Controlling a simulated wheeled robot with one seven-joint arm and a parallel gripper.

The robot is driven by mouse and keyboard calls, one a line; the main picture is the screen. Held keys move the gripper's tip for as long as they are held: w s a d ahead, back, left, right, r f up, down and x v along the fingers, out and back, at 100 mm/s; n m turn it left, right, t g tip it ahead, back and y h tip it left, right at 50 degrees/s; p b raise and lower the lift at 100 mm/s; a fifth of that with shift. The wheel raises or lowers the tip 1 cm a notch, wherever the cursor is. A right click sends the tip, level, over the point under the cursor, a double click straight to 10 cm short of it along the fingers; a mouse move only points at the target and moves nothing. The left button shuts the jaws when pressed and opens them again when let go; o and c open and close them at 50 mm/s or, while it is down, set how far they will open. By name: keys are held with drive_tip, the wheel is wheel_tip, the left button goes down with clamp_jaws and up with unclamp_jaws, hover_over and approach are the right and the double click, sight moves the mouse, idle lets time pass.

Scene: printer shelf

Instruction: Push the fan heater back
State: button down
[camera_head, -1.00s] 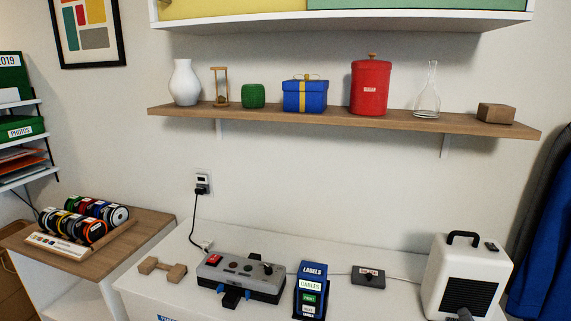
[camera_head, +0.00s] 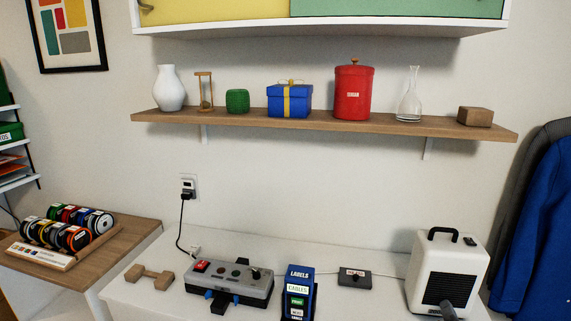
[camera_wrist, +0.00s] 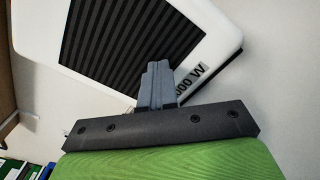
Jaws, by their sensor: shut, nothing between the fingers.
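The fan heater (camera_head: 422,280) is a white box with a black carry handle on top and a dark front grille. It stands upright at the right end of the white counter in the head view. In the wrist view its white body (camera_wrist: 35,40) and slatted black grille fill the top, with a "W" label beside the fingers. My gripper (camera_head: 448,312) is in front of the heater's lower front at the picture's bottom edge. In the wrist view my gripper (camera_wrist: 158,68) is shut and empty, its fingertips over the grille's edge. I cannot tell whether they touch it.
On the counter (camera_head: 345,255), left of the heater, are a small dark box (camera_head: 354,278), a blue label holder (camera_head: 298,293), a grey switch device (camera_head: 230,285) and a wooden dumbbell-shaped piece (camera_head: 148,274). A wall shelf (camera_head: 330,121) holds several items. Blue clothing (camera_head: 540,230) hangs at right.

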sight(443, 299)
drive_tip(key=shift+p+x, duration=0.8)
drive_tip(key=shift+x, duration=1.3)
drive_tip(key=shift+v, duration=3.5)
